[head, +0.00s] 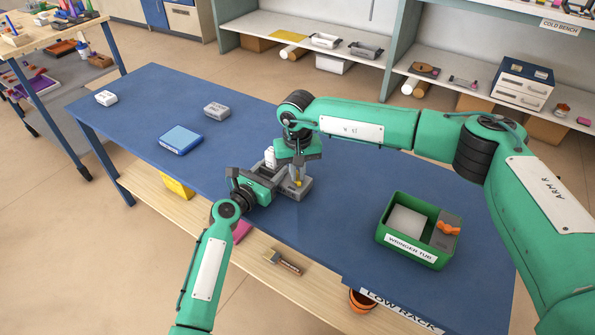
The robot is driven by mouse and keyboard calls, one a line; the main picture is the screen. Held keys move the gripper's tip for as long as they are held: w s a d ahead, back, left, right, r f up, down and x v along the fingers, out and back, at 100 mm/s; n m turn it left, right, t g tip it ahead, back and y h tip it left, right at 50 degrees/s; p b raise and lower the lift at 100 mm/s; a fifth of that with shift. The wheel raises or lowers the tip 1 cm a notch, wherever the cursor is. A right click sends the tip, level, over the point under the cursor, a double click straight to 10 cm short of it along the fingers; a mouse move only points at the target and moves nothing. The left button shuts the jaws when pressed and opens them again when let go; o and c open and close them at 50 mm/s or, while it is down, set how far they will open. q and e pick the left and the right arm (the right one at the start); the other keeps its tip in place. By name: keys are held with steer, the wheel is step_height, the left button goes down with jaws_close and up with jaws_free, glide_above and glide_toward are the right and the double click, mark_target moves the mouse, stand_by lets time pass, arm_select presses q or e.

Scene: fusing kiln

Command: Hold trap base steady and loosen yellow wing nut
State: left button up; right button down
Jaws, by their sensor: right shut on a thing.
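The grey trap base (306,190) is an open-topped box near the front edge of the blue bench. The yellow wing nut (298,183) shows as a small yellow patch over it, partly hidden by my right gripper. My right gripper (298,175) points down from above and is shut on the yellow wing nut. My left gripper (270,180) reaches in from the left at the near left side of the trap base. Its fingertips are hidden, so I cannot tell whether it grips the wall.
On the blue bench (330,240), a small white bottle (270,157) stands behind the trap base. A green tub (407,258) with a sponge-like block is at the right. A blue box (181,139) and grey block (217,110) lie left. A low shelf (265,245) runs below the front edge.

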mark_target(298, 175)
steer(key=n, duration=0.3)
steer(key=shift+f+n, duration=0.1)
steer(key=shift+n, duration=2.1)
steer(key=c, duration=1.5)
jaws_free()
step_height(298, 175, up, 12)
